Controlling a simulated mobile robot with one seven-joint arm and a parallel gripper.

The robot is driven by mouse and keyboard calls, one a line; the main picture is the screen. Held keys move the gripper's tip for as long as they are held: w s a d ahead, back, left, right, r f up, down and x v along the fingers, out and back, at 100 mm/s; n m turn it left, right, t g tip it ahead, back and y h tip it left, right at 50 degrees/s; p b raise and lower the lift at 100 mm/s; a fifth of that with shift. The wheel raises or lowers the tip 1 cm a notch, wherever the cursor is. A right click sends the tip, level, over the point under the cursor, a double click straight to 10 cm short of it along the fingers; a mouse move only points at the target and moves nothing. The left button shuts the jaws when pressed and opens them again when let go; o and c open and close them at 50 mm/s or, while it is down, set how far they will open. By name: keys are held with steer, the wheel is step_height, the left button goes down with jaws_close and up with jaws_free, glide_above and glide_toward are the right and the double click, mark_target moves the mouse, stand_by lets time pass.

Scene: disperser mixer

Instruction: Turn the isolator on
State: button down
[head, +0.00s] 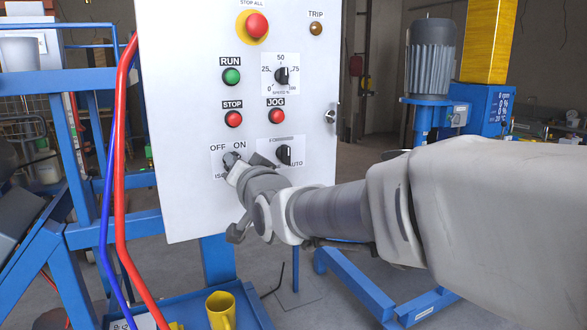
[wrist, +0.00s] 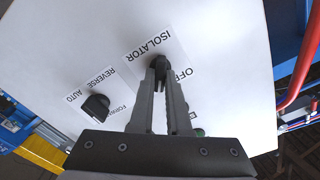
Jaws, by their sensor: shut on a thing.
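The isolator is a small dark knob on the white control panel (head: 185,80), at its lower left below OFF and ON labels. In the head view, my gripper (head: 235,167) reaches in from the right and covers much of the knob. In the wrist view, the fingertips of my gripper (wrist: 161,72) are closed together on the dark isolator knob (wrist: 160,61), next to the ISOLATOR and OFF lettering. The fingers hide the rest of the label. I cannot tell clearly which way the knob points.
The black forward/reverse selector (head: 284,155) sits just right of my gripper; it also shows in the wrist view (wrist: 97,106). Above are the red STOP (head: 233,119) and JOG (head: 276,116) buttons. Red and blue hoses (head: 121,200) run along the panel's left.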

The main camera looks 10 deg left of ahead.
steer(key=shift+m, duration=0.5)
steer(key=c, duration=0.9)
jaws_free()
steer(key=p+v, duration=0.2)
steer(key=v, duration=1.5)
steer(key=shift+s+d, duration=0.15)
steer(key=shift+d+f, duration=0.1)
